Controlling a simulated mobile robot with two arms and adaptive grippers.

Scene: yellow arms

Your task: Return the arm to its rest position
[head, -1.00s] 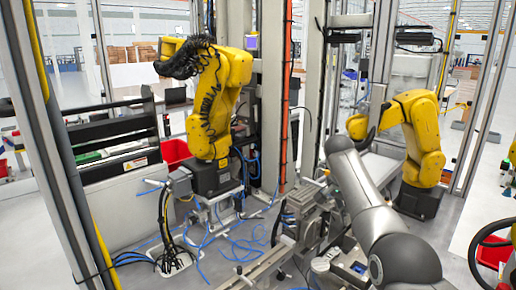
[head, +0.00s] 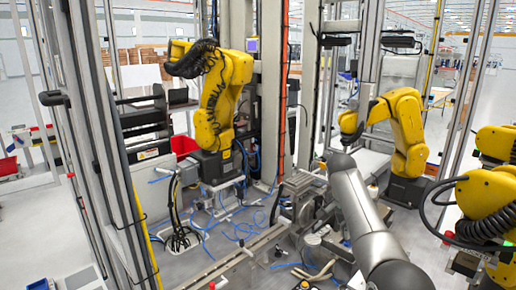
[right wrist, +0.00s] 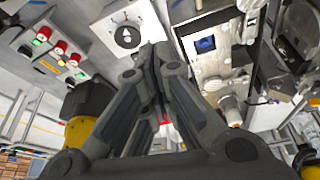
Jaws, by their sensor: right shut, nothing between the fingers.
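My right arm (head: 358,212) is grey and reaches from the lower right of the head view toward the middle. Its gripper is hard to make out there. In the right wrist view, the right gripper (right wrist: 153,62) is dark grey, with its fingers together and nothing between them. It is in front of a white box with a round dial (right wrist: 127,36) and appears apart from it, though the gap is hard to judge. My left arm and left gripper do not show.
Yellow robot arms stand at the left (head: 222,95), the right (head: 407,125) and the right edge (head: 488,195). Metal posts (head: 108,140) and a dark rack (head: 145,125) stand at left. Blue cables (head: 240,232) lie near the machinery. Open floor (head: 35,225) shows at lower left.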

